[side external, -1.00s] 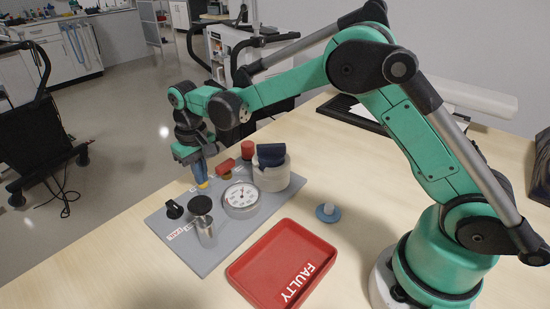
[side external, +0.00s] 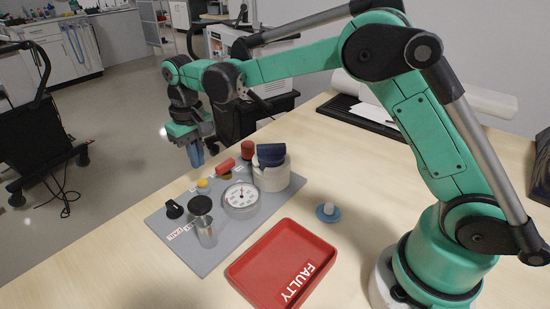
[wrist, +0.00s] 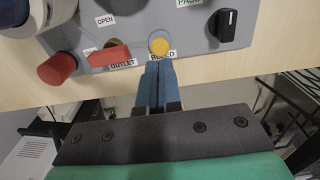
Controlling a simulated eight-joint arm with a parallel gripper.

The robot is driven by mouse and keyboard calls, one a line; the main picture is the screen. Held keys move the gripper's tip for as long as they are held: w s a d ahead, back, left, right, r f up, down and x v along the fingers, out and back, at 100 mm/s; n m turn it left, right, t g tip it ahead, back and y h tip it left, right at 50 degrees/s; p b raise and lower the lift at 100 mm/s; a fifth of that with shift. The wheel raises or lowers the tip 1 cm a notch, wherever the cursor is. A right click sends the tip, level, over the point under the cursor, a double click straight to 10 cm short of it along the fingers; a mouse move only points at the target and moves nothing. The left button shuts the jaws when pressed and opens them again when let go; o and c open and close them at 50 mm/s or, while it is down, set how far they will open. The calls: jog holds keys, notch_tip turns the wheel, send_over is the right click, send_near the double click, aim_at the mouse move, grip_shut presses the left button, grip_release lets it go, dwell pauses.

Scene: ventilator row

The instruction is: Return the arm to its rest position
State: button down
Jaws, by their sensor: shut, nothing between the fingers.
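My gripper (side external: 195,154) is shut and empty, with its blue fingers pointing down above the far edge of the grey panel (side external: 208,260). In the wrist view the closed fingers (wrist: 158,66) lie side by side just below a yellow button (wrist: 159,46) in the picture. In the side view the yellow button (side external: 203,184) sits on the panel, apart from the fingertips. My arm is raised over the table and reaches to the left.
The panel carries a black knob (side external: 173,209), a gauge (side external: 240,196), a red handle (side external: 225,165), a red knob (side external: 248,149) and a metal cylinder (side external: 206,232). A red FAULTY tray (side external: 253,289) and a small blue-based piece (side external: 328,212) stand on the table (side external: 375,165).

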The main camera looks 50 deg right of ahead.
jog(key=shift+r, duration=0.9)
jog(key=shift+s+d+r, duration=0.1)
jog(key=shift+s+r, duration=0.15)
jog(key=shift+r, duration=0.1)
jog(key=s+d+r+t, duration=0.35)
jog(key=s+r, duration=0.25)
jog(key=s, duration=0.2)
jog(key=s+d+f+t, duration=0.2)
jog(key=s+f+t, duration=0.1)
jog(key=s, duration=0.5)
jog(key=shift+t, duration=0.35)
